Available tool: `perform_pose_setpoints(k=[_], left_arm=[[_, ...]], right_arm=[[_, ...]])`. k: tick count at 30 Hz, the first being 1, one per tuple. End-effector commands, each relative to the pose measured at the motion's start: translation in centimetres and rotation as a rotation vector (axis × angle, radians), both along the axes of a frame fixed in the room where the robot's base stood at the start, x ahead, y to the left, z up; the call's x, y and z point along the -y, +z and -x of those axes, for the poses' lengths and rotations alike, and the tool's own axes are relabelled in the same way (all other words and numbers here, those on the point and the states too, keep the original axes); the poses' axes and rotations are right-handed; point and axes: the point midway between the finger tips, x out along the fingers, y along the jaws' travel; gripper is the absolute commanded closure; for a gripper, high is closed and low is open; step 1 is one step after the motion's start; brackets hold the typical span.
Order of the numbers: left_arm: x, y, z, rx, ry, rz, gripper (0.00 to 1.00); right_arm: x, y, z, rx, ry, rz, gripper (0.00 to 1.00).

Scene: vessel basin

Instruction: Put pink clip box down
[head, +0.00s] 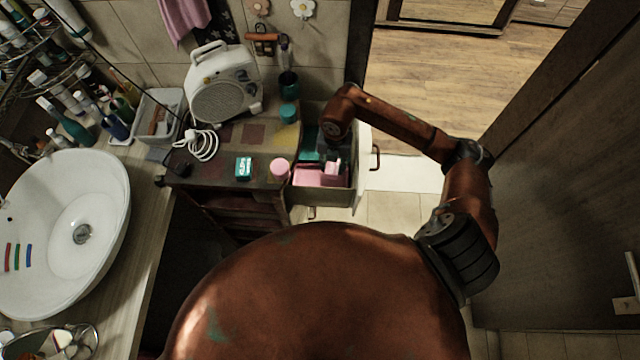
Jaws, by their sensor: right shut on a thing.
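The pink clip box (312,176) is in the open top drawer (323,197) of the small cabinet, low between the drawer walls. My right gripper (332,160) reaches down into the drawer from above and is shut on the pink box. The fingertips are small and partly hidden by the wrist, and I cannot tell whether the box touches the drawer floor. A teal item (308,143) shows in the drawer behind the box. My left gripper is not in view.
A white fan heater (222,88), a coiled white cable (202,146), a pink round jar (279,168) and a small teal box (243,167) stand on the cabinet top. The drawer front with its handle (376,157) sticks out right. A white sink (62,225) is at left.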

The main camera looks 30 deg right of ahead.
Motion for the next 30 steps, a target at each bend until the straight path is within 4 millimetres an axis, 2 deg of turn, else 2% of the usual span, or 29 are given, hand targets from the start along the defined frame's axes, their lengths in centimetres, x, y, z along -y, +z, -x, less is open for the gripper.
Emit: perform_pose_setpoints(k=[3,8,15,23,30], left_arm=[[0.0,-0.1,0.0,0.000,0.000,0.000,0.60],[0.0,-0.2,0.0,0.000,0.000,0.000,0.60],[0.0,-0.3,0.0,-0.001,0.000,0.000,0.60],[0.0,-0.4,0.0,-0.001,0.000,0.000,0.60],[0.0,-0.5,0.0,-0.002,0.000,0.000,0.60]], right_arm=[[0.4,-0.7,0.1,-0.001,-0.160,0.002,0.94],[0.6,-1.6,0.2,-0.004,-0.259,0.004,0.94],[0.6,-5.8,0.3,-0.006,-0.270,0.004,0.94],[0.6,-8.0,0.2,-0.003,-0.268,0.004,0.94],[0.6,-11.1,0.2,-0.004,-0.267,0.005,0.94]])
